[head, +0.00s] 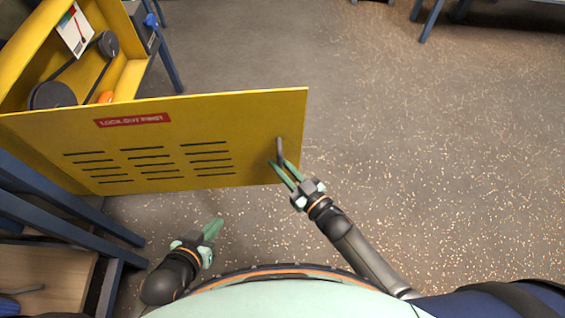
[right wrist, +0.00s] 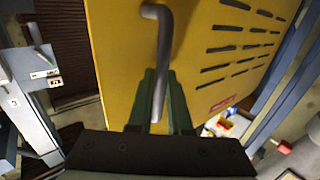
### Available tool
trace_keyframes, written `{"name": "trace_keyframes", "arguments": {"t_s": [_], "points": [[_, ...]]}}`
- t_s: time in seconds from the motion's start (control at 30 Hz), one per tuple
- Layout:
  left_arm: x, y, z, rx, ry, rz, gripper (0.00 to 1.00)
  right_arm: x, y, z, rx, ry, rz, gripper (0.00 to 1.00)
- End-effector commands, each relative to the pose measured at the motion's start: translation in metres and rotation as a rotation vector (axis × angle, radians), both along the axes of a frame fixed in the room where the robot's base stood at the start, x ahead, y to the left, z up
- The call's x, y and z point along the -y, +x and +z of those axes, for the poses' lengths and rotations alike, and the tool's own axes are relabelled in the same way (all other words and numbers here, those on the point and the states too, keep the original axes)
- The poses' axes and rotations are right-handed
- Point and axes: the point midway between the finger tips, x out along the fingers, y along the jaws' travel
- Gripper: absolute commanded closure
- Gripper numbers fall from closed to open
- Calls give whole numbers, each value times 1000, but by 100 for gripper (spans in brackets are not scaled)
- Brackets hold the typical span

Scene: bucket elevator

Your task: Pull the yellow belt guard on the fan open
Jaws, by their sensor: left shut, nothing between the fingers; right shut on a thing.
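The yellow belt guard (head: 220,108) is a slotted panel with a red label, swung out wide from its yellow housing (head: 30,55) in the head view. Inside the housing two dark pulleys and a belt show. A grey bar handle (head: 280,150) sits near the guard's free edge; it also shows in the right wrist view (right wrist: 163,50). My right gripper (head: 281,170) is shut on the handle, with green fingers on either side of its lower part. My left gripper (head: 215,226) is shut and empty, low in front of the guard, apart from it.
A blue frame (head: 60,205) stands at the left below the housing, with a wooden shelf (head: 45,275) under it. Speckled floor (head: 430,160) to the right of the guard is clear. Blue-legged furniture (head: 430,20) stands at the far back.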

Motion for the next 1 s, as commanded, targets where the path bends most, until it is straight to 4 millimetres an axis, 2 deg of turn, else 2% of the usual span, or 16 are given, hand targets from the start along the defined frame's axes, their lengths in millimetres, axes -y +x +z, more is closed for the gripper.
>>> {"name": "trace_keyframes", "arguments": {"t_s": [0.33, 0.37, 0.6, 1.0], "points": [[0, 0, 0, 0, 0, 0, 100, -2, -1, 0, 1, 1, 5, 100], [0, 0, 0, 0, 0, 0, 100, -3, -1, 0, 1, 1, 5, 79], [0, 0, 0, -1, 0, 1, 100, -1, -1, 0, 0, 0, 3, 53], [0, 0, 0, -1, 0, 1, 100, 0, 0, 0, 0, 0, 1, 53]]}}
